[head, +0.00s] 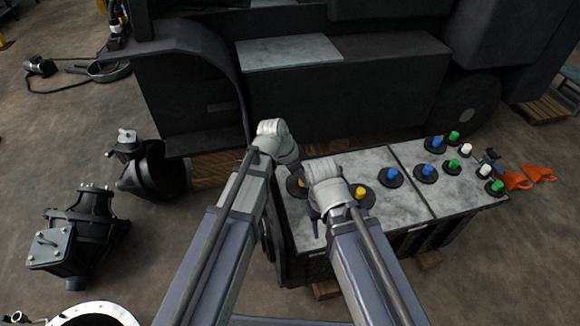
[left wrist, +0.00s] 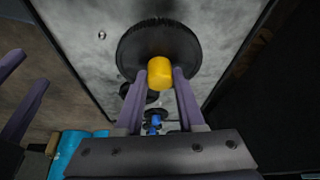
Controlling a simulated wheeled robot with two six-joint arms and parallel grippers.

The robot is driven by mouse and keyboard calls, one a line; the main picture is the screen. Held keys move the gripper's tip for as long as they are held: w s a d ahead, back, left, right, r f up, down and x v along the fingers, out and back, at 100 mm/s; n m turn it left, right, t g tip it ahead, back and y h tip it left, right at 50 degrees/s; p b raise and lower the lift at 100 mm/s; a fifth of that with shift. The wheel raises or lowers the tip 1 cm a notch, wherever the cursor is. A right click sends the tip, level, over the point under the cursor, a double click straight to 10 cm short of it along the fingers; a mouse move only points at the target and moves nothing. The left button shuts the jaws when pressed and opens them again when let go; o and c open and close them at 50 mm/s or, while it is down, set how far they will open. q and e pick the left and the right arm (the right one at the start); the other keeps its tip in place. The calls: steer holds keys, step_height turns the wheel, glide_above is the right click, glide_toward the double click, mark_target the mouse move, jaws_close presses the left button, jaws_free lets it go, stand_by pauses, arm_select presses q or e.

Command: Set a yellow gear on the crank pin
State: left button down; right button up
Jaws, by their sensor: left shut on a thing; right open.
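A yellow gear (head: 293,187), a black toothed disc with a yellow hub, is at the left end of the grey panel top. My left gripper (head: 298,178) is at its hub. In the left wrist view the two fingers (left wrist: 160,75) are shut on the yellow hub of this gear (left wrist: 137,48). I cannot tell whether its disc touches the panel. A second yellow gear (head: 361,193) stands to its right. My right gripper (head: 316,222) is open and empty near the panel's left side. A small silver stud (left wrist: 102,35) shows beside the held gear; I cannot tell if it is the crank pin.
Gears with blue (head: 392,174), green and white hubs stand along the panel (head: 385,212) to the right. Orange funnel-like pieces (head: 515,180) lie beyond its right end. The dark forklift body (head: 345,95) rises behind. Black housings (head: 75,235) stand on the floor at left.

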arm_select(q)
steer(key=shift+w, duration=0.2)
arm_select(e)
steer(key=shift+w+a, duration=0.25)
steer(key=shift+w, duration=0.05)
arm_select(q)
steer(key=shift+f, duration=0.1)
arm_select(e)
steer(key=shift+f, duration=0.1)
arm_select(q)
step_height(320, 180, down, 5)
steer(key=b, duration=0.5)
arm_select(e)
glide_above(322, 245)
steer(key=f, duration=0.5)
steer(key=shift+w+a, duration=0.1)
steer(key=shift+a, duration=0.15)
arm_select(q)
steer(key=shift+f+b, duration=0.2)
steer(key=shift+b, duration=0.1)
arm_select(e)
steer(key=shift+f, duration=0.2)
arm_select(q)
steer(key=shift+f+b, duration=0.3)
steer(key=shift+b, duration=0.05)
arm_select(e)
steer(key=shift+f, duration=0.35)
